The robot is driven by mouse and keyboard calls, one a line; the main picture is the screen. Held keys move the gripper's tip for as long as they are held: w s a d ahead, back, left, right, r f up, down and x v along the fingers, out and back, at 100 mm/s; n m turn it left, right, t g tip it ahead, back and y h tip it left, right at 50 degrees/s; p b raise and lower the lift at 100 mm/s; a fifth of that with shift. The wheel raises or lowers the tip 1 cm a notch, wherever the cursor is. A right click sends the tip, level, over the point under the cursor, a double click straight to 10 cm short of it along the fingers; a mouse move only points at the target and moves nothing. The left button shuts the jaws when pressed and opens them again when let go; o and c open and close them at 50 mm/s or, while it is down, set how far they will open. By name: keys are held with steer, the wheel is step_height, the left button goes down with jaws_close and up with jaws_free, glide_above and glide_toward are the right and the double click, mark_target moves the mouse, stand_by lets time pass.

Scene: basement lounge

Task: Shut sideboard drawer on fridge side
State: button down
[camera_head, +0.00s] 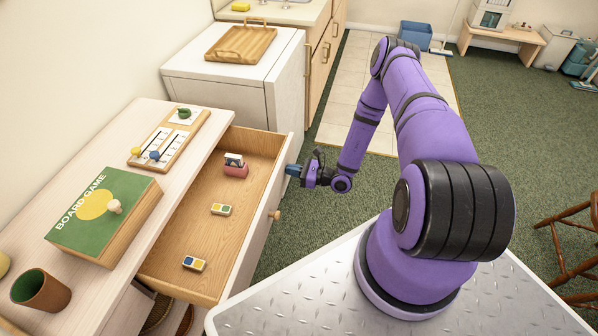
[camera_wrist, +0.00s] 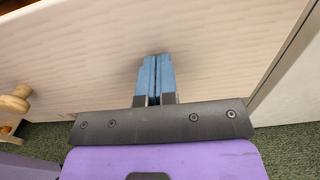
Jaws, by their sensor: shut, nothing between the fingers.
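The sideboard (camera_head: 118,120) stands along the left wall. Its drawer (camera_head: 190,220), on the side nearest the white fridge (camera_head: 235,85), is pulled well open. In it lie a red item with a small card (camera_head: 235,166) and two small coloured blocks (camera_head: 221,209) (camera_head: 194,263). My gripper (camera_head: 292,170) is shut and empty, at the outer face of the drawer front near its fridge-side end. In the wrist view the blue fingertips (camera_wrist: 155,66) are together against or very close to the pale drawer front (camera_wrist: 85,55); contact is unclear. The round wooden knob (camera_wrist: 15,98) is to the left.
On the sideboard top are a green board game box (camera_head: 105,215), a wooden score board (camera_head: 170,140) and a brown cup (camera_head: 40,290). A wooden tray (camera_head: 240,43) lies on the fridge. Green carpet beyond the drawer is clear; a wooden chair (camera_head: 570,245) stands at right.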

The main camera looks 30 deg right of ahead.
mark_target(226, 156)
steer(key=x, duration=2.4)
steer(key=shift+w+a+f, duration=0.1)
steer(key=shift+w+a, duration=0.25)
steer(key=shift+a, duration=0.05)
steer(key=shift+w+a+r, duration=0.1)
steer(key=shift+w+r, duration=0.05)
steer(key=shift+r, duration=0.1)
